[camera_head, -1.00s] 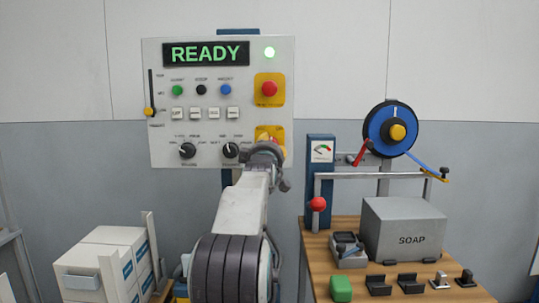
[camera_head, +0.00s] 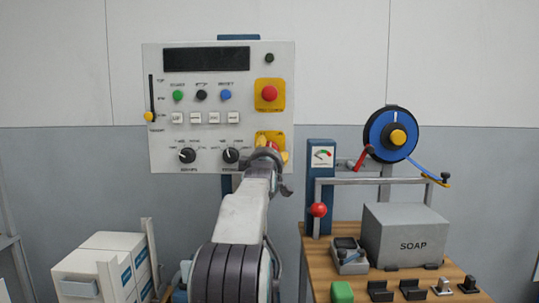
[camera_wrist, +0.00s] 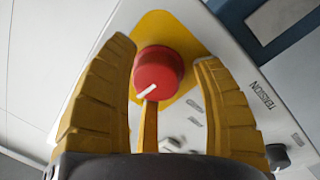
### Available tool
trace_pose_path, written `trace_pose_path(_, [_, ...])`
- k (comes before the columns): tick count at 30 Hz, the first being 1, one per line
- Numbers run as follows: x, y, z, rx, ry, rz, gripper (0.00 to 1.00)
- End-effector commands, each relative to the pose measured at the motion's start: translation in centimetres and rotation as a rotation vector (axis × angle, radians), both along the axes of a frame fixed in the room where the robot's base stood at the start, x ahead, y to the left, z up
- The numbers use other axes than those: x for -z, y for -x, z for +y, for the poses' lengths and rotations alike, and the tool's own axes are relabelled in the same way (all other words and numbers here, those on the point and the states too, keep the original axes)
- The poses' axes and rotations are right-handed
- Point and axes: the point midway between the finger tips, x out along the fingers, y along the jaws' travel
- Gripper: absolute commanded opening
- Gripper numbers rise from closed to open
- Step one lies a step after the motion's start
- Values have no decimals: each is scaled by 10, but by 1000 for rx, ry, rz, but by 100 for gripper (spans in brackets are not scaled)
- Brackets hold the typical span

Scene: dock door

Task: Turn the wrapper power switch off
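The wrapper power switch is a red round knob (camera_wrist: 158,72) with a white pointer line, on a yellow plate (camera_wrist: 180,35) at the panel's lower right. In the head view my gripper (camera_head: 272,155) hides much of this yellow plate (camera_head: 270,135). In the wrist view my gripper's two yellow fingers (camera_wrist: 163,55) stand apart on either side of the knob, with a clear gap on the right. A narrow yellow piece shows below the knob. The display (camera_head: 206,59) is dark and the round lamp (camera_head: 269,58) is unlit.
A red button (camera_head: 269,93) on another yellow plate sits above the switch. Two black dials (camera_head: 187,156) (camera_head: 230,155) are to its left. A workbench with a grey SOAP box (camera_head: 405,237) and a red-knobbed lever (camera_head: 319,210) stands right. White cartons (camera_head: 82,270) are lower left.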

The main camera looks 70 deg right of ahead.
Motion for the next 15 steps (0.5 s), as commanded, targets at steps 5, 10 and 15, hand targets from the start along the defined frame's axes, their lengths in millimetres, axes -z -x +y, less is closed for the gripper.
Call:
trace_pose_path(5, [-2,0,1,0,4,-1,69])
trace_pose_path(10, [-3,1,1,1,4,-1,69])
trace_pose_path(15, [-3,2,7,0,6,-1,69])
